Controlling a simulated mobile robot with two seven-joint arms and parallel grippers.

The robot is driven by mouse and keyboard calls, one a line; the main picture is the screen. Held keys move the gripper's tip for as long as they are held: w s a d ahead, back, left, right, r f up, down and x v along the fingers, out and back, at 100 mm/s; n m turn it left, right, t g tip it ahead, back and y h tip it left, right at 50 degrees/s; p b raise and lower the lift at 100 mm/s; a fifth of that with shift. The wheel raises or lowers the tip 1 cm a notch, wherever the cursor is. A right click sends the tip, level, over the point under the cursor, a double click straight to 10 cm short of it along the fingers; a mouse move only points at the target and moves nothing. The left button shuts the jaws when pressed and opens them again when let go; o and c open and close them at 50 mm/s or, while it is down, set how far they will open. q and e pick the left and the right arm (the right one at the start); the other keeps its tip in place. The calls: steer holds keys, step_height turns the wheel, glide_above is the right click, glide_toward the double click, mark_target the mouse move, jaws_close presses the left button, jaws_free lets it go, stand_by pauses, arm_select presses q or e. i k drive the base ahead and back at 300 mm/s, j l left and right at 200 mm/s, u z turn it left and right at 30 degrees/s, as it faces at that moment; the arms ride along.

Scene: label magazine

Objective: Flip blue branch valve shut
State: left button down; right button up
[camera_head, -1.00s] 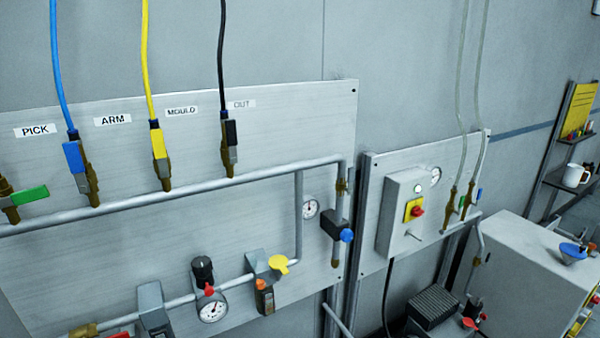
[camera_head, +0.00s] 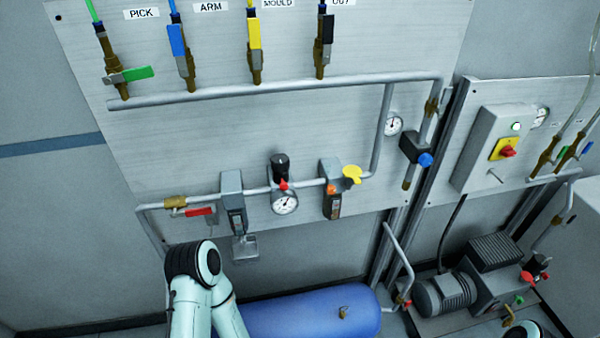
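The blue branch valve (camera_head: 177,42) is on the upper left of the large panel, between the green and yellow valves. Its blue handle lies along its upright brass body, in line with the hose. The green valve (camera_head: 130,75) on its left has its handle crosswise. The yellow valve (camera_head: 254,35) and black valve (camera_head: 327,30) have handles in line with their hoses. An arm link of mine shows at the bottom left, below the panel, and a bit of mine at the bottom right. Neither gripper is in view.
A horizontal header pipe (camera_head: 290,87) runs below the branch valves. Lower on the panel are a red-handled valve (camera_head: 200,212), a gauge (camera_head: 285,202) and a yellow knob (camera_head: 351,174). A blue tank (camera_head: 300,312) lies below. A switch box (camera_head: 488,150) and a compressor (camera_head: 450,292) are at right.

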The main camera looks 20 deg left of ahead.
mark_target(174, 31)
steer(key=u, duration=1.3)
